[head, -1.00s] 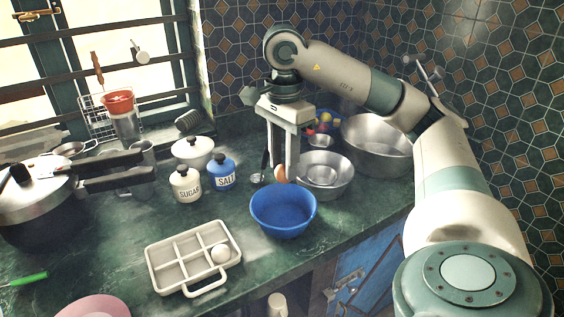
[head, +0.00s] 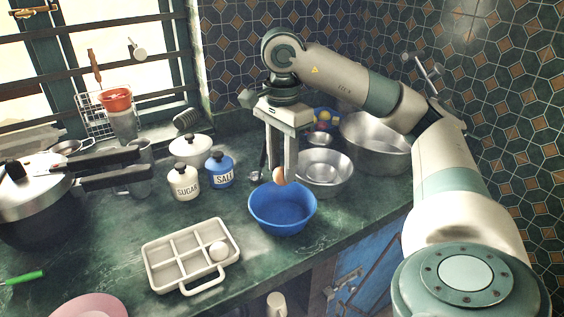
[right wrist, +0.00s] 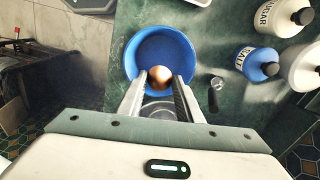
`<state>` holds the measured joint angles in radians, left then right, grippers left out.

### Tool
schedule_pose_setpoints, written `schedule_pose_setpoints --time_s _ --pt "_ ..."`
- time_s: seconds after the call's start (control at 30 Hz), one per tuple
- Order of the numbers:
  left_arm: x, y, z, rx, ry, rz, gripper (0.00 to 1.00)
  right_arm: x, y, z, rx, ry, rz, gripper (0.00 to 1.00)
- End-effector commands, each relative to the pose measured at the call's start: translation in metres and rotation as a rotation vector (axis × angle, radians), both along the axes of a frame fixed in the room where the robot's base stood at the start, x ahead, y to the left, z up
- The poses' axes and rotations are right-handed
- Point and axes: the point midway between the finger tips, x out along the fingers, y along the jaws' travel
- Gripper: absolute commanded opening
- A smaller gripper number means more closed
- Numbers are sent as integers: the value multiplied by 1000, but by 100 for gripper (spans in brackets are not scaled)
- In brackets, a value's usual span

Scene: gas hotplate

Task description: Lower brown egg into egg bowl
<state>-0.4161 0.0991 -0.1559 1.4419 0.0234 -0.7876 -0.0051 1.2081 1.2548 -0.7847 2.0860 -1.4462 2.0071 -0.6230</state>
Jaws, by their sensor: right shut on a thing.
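The brown egg (head: 280,176) is between the fingertips of my right gripper (head: 281,172), which is shut on it. In the right wrist view the egg (right wrist: 160,77) shows between the two fingers (right wrist: 160,84), in front of the blue bowl. The blue egg bowl (head: 283,222) stands on the counter, and it also shows in the right wrist view (right wrist: 150,50). In the head view the egg is just above the bowl's far rim. The bowl's visible inside looks empty. My left gripper is in neither view.
The sugar jar (head: 184,186) and salt jar (head: 220,172) are to the left. Metal bowls (head: 325,180) stand close behind on the right. A pressure cooker (head: 33,200) is far left.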

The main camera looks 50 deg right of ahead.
Motion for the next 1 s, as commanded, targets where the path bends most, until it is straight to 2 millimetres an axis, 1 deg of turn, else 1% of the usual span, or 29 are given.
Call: schedule_pose_setpoints --time_s 0.1,0.8,1.0 --pt "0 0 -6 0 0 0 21 0 0 -7 0 0 0 25" --pt "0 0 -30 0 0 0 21 0 0 -36 0 0 0 25" --pt "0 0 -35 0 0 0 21 0 0 -41 0 0 0 25"
